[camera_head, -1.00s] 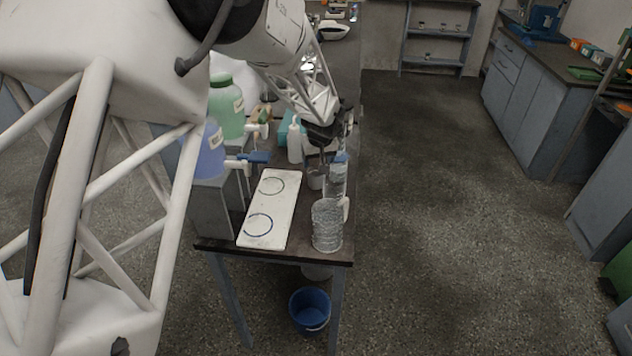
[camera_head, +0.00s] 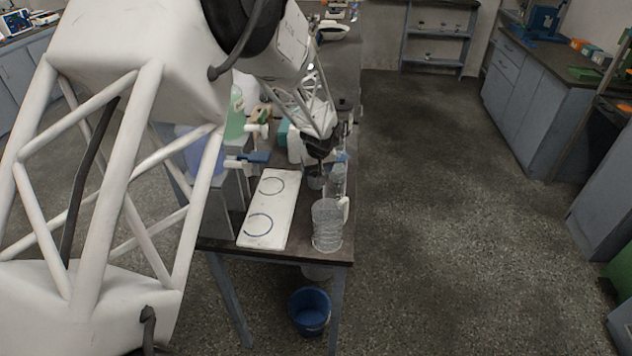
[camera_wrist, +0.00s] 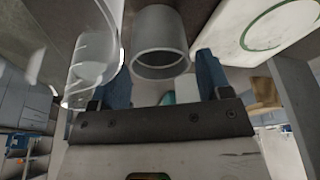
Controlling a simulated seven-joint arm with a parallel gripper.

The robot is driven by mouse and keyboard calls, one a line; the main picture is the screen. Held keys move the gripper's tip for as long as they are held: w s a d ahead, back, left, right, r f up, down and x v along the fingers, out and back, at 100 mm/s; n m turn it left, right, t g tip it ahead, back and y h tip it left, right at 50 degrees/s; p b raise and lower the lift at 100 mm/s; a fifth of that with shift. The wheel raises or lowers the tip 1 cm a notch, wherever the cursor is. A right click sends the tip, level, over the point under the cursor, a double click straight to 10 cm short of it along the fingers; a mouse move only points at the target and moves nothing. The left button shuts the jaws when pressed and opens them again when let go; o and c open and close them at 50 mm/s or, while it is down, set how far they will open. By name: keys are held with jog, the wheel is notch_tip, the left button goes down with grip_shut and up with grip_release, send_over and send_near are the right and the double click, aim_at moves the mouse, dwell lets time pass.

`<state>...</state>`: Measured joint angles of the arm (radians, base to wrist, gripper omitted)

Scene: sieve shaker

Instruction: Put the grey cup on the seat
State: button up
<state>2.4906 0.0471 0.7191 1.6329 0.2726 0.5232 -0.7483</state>
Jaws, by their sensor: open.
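The grey cup (camera_head: 315,180) stands on the bench right of the far end of a white board (camera_head: 268,210). The board carries two drawn rings, a far ring (camera_head: 271,186) and a near ring (camera_head: 258,225); I cannot tell which is the seat. My gripper (camera_head: 318,162) is just above the cup. In the wrist view the grey cup (camera_wrist: 160,48) is ahead of my gripper (camera_wrist: 162,75), between the lines of its two blue fingers. The fingers are apart and do not visibly clasp the cup. Part of a ring (camera_wrist: 278,25) shows at the right.
A clear ribbed beaker (camera_head: 327,228) stands near the bench's front edge, with a smaller clear vessel (camera_head: 337,182) behind it, close to the cup. Blue (camera_head: 205,158) and green (camera_head: 235,115) containers with taps are at the left. A blue bucket (camera_head: 310,310) is on the floor.

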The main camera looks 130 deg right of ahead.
jog(key=shift+x, duration=0.95)
jog(key=c, duration=0.8)
jog(key=shift+r, duration=5)
